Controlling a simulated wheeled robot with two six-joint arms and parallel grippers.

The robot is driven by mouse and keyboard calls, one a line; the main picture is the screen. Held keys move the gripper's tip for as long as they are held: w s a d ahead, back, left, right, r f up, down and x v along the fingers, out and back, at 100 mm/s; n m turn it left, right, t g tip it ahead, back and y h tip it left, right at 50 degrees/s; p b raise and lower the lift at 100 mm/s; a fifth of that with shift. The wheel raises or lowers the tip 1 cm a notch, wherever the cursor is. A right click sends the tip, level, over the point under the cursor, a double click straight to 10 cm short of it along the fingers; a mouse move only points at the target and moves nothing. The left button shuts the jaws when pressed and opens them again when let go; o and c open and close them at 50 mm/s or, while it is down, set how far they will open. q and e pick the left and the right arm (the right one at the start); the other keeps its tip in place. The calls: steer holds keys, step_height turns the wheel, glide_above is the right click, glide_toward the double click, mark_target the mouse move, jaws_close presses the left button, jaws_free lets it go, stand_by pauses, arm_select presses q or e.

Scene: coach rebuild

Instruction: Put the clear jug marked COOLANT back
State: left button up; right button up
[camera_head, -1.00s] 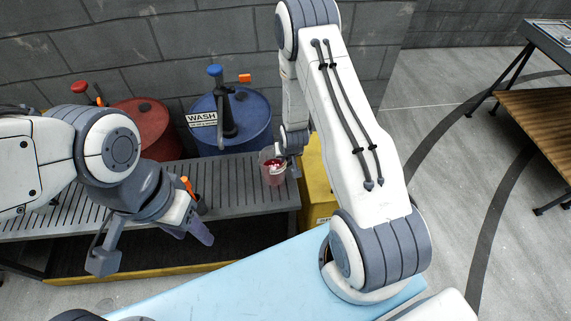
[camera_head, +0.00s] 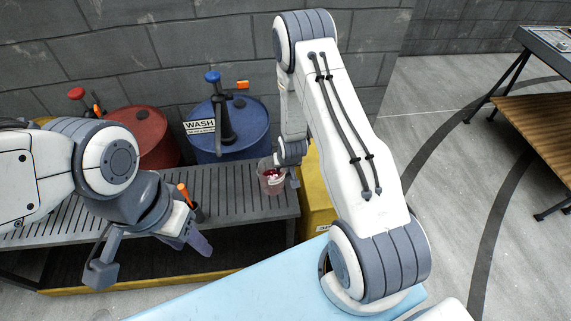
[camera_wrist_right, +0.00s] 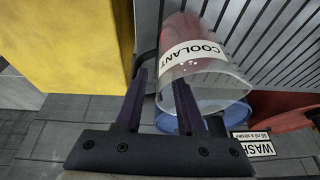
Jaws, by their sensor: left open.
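The clear jug (camera_head: 271,182) holds a red-pink liquid at the right end of the slatted bench, in the head view. In the right wrist view the jug (camera_wrist_right: 208,68) shows its white COOLANT label. My right gripper (camera_wrist_right: 161,85) has its fingers apart, close to the jug. One finger overlaps the jug's side in the picture; I see nothing clearly pinched between them. In the head view my right gripper (camera_head: 293,167) is beside the jug, partly hidden by my arm. My left gripper (camera_head: 150,262) is open and empty over the front of the bench.
The slatted bench (camera_head: 240,190) has a dark holder with an orange-handled tool (camera_head: 185,194). Behind it stand a blue WASH drum (camera_head: 245,125) and a red drum (camera_head: 150,130), both with pumps. A yellow cabinet (camera_head: 315,195) adjoins the bench's right end. A light blue surface (camera_head: 240,290) lies in front.

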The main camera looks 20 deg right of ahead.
steer(key=d+b+v, duration=0.1)
steer(key=b+v, duration=0.1)
steer(key=v, duration=0.9)
steer(key=s+a+r+n+g+y, duration=0.15)
steer(key=s+a+r+n, duration=0.35)
steer(key=a+r, duration=0.7)
arm_select(q)
steer(key=shift+f, duration=0.95)
arm_select(e)
steer(key=s+a+r+n+g, duration=0.1)
steer(key=s+a+r+n, duration=0.1)
steer(key=s, duration=0.7)
steer(key=s+a+r+n+g, duration=0.2)
steer(key=s+a+r, duration=0.3)
steer(key=s, duration=0.5)
steer(key=shift+a+r+n, duration=0.25)
steer(key=shift+a+n, duration=0.2)
steer(key=shift+n, duration=0.35)
